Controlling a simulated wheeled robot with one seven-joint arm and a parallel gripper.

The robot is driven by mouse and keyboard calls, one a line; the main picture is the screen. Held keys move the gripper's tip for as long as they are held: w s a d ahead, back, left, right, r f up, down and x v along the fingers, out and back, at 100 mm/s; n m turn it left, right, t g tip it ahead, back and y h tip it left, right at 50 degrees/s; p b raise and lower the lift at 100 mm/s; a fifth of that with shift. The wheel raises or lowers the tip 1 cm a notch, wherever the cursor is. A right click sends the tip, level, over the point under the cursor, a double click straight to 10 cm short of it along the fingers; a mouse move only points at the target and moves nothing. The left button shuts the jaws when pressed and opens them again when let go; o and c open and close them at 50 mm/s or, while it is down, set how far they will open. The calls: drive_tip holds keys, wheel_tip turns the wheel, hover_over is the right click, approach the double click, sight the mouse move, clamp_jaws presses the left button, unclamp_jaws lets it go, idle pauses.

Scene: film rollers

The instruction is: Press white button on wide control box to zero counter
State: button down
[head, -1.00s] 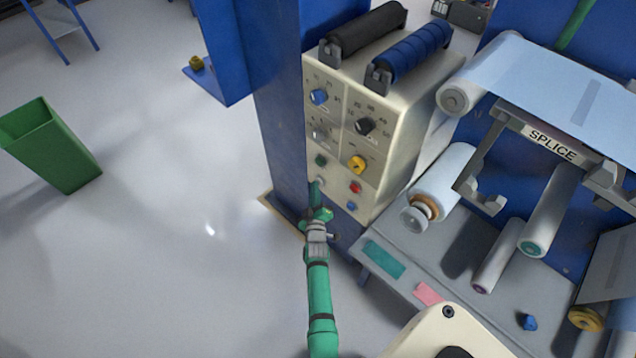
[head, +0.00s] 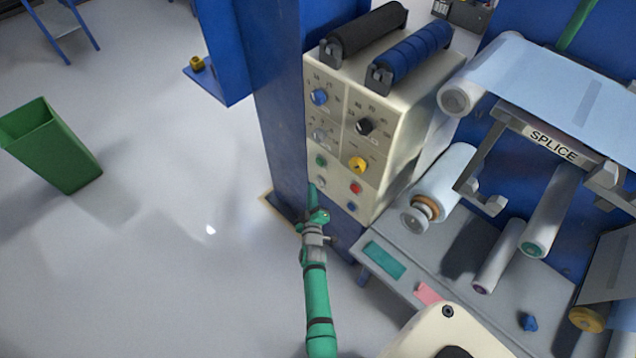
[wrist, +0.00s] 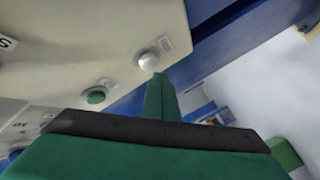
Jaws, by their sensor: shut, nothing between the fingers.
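The cream control box (head: 408,112) stands beside a blue column, its front panel carrying knobs and coloured buttons. The white button (head: 321,181) is low on the panel's left side, just below a green button (head: 320,161). In the wrist view the white button (wrist: 148,60) is a pale dome beside a small label, with the green button (wrist: 96,96) to its lower left. My gripper (head: 312,188) is shut and empty, its tip just left of and below the white button. In the wrist view its fingertips (wrist: 159,77) appear close below the button; contact cannot be told.
The blue column (head: 277,120) rises directly left of the box. A grey shelf (head: 400,275) with rollers lies to the right.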

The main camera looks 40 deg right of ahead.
drive_tip(key=shift+s+a, duration=0.15)
drive_tip(key=shift+a, duration=1.15)
drive_tip(key=shift+s+a, duration=0.1)
drive_tip(key=shift+a, duration=1.15)
drive_tip(key=shift+w, duration=0.15)
